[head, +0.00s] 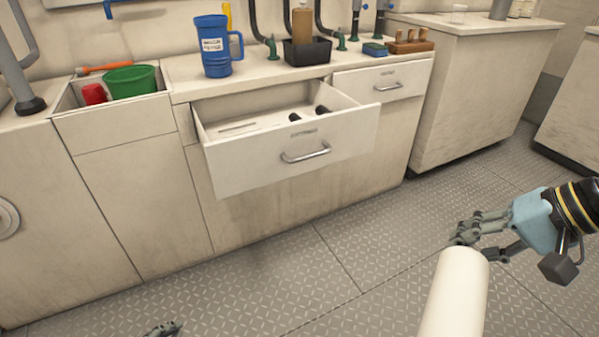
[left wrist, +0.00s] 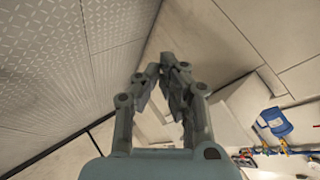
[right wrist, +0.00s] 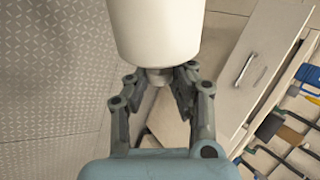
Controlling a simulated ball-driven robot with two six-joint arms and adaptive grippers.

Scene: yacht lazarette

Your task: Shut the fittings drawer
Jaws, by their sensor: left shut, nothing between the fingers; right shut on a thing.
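The fittings drawer (head: 240,165) is pulled out of the counter in the head view, with its handle (head: 306,153) on the front. A few dark items lie inside it. My right gripper (head: 463,238) is to the right of the drawer and apart from it, shut on a white cylinder (head: 456,290). The cylinder also shows at the top of the right wrist view (right wrist: 155,30). My left gripper (head: 165,329) shows only its fingertips at the bottom edge, low in front of the cabinet. In the left wrist view (left wrist: 163,80) it is shut and empty.
A smaller drawer (head: 385,87) to the right is closed. A blue jug (head: 213,50), a black tray (head: 307,50) and a wooden rack (head: 409,45) stand on the counter. A bin at left holds a green bucket (head: 130,81) and a red item. The metal floor (head: 300,265) in front is clear.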

